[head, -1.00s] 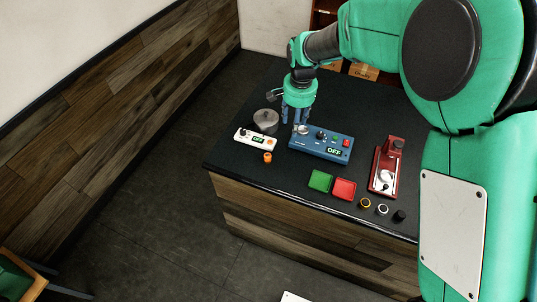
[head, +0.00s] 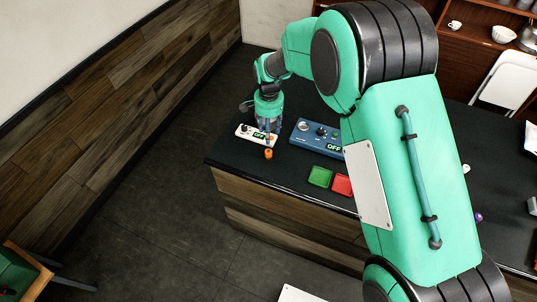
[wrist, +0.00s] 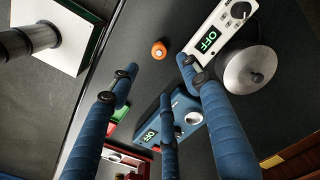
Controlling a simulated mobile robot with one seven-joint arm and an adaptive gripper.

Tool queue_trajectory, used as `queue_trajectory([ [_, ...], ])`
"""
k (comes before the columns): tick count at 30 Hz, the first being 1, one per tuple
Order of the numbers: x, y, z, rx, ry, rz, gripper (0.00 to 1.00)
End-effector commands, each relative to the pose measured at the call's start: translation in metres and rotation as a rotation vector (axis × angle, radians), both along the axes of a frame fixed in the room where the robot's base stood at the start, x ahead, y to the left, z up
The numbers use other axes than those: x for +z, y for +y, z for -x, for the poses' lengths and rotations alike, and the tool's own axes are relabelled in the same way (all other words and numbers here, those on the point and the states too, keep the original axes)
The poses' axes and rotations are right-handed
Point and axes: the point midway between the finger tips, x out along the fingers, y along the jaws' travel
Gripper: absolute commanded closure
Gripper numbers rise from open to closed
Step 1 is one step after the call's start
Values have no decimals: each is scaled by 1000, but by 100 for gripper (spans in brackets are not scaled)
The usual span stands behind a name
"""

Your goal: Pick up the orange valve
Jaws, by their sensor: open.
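The orange valve (head: 268,154) is a small round orange piece on the dark counter, near its front left edge, just in front of the white device. It also shows in the wrist view (wrist: 159,50), with bare counter around it. My gripper (head: 268,138) is open above the white device, a little behind the valve in the head view. In the wrist view its blue fingers (wrist: 157,80) are spread and empty, and the valve shows beyond the fingertips, apart from them.
The white device (wrist: 220,30) with an OFF display and a grey round lid or pot (wrist: 248,70) stand close to the valve. A blue device (head: 310,135), a green tray (head: 320,176) and a red tray (head: 342,185) lie to the right. The counter's front edge is near.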

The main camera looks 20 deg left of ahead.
Motion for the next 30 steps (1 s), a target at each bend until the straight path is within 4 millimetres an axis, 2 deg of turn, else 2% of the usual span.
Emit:
queue_trajectory([
  [5, -15, 0, 1, 0, 2, 2, 52],
  [18, -76, -1, 1, 0, 2, 2, 52],
  [23, -83, 0, 0, 0, 0, 0, 52],
  [30, -84, 0, 0, 0, 0, 0, 52],
])
